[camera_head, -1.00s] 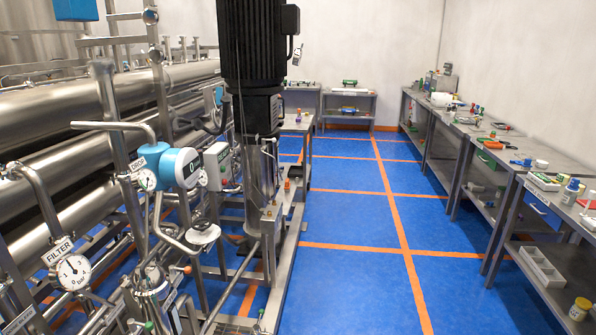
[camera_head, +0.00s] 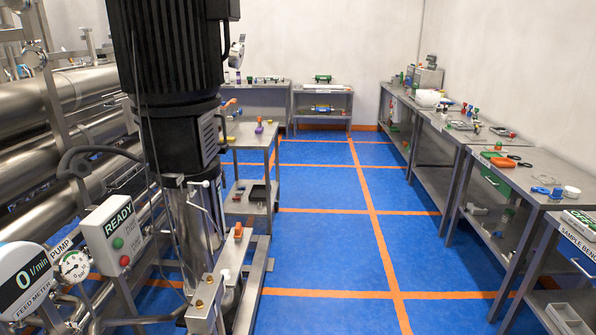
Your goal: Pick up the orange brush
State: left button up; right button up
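I cannot make out an orange brush for certain. A small orange object (camera_head: 498,161) lies on the right-hand bench beside a dark pair of rings, too small to identify. Another orange object (camera_head: 229,104) is on the steel table behind the pump, also too small to identify. Neither of my grippers is in view.
A large black pump motor (camera_head: 165,60) and steel piping fill the left side. Steel benches (camera_head: 540,188) line the right wall, and more stand at the back wall (camera_head: 322,91). The blue floor (camera_head: 325,240) between them is clear.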

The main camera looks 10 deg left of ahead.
aim_at(238, 229)
jog(key=i, duration=0.7)
jog(key=i+u, duration=0.15)
jog(key=i, duration=0.55)
jog(key=i+l, duration=0.15)
jog(key=i, duration=0.5)
jog(key=i+l+u, duration=0.1)
jog(key=i+u, duration=0.35)
jog(key=i+l+u, duration=0.2)
jog(key=u, duration=0.25)
jog(key=i+l+u, duration=0.65)
jog(key=l+u, duration=0.3)
jog(key=j, duration=0.1)
